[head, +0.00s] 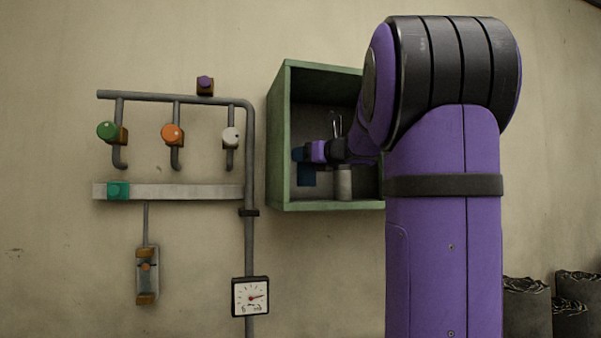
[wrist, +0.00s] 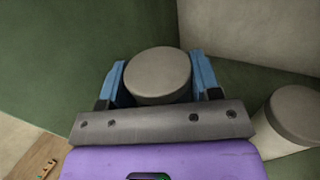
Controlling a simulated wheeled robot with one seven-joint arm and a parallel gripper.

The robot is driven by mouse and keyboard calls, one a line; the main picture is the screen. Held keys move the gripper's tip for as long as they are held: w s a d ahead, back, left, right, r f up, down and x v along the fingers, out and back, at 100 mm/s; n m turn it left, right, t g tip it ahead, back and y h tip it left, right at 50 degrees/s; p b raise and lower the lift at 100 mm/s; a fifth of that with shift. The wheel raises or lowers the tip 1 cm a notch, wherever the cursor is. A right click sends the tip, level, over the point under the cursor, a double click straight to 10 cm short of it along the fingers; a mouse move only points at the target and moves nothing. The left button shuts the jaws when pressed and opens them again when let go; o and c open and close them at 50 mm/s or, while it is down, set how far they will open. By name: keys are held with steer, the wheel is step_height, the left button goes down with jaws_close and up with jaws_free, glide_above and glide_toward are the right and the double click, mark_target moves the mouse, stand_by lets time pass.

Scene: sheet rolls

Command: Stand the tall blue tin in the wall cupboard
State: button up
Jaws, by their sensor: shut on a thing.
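The green wall cupboard (head: 278,150) hangs open on the wall. My gripper (head: 303,154) reaches into it, in its left part. It is shut around the blue tin (head: 306,176), whose dark blue body shows below the fingers in the head view. In the wrist view, a round grey top (wrist: 158,73) sits between the blue fingers of my gripper (wrist: 160,85). The tin looks upright. I cannot tell whether its base touches the cupboard floor.
A pale grey tin (head: 344,183) stands to the right in the cupboard; its lid shows in the wrist view (wrist: 297,115). A thin shiny object (head: 335,123) is behind. My arm hides the cupboard's right side. Pipes with knobs (head: 172,133) and a gauge (head: 250,297) are on the left.

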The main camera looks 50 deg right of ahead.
mark_target(305, 170)
steer(key=shift+w+d+f, duration=0.3)
steer(key=shift+w+f, duration=0.15)
steer(key=shift+f, duration=0.2)
steer(key=shift+w+d+f, duration=0.25)
steer(key=shift+w+f, duration=0.2)
steer(key=shift+f, duration=0.15)
steer(key=shift+w+d+f, duration=0.3)
steer(key=shift+w+f, duration=0.15)
steer(key=shift+f, duration=0.2)
steer(key=shift+f, duration=0.15)
steer(key=o, duration=1.1)
steer(key=shift+s, duration=0.15)
steer(key=s, duration=1.1)
steer(key=shift+s+a, duration=0.35)
steer(key=shift+a, duration=0.05)
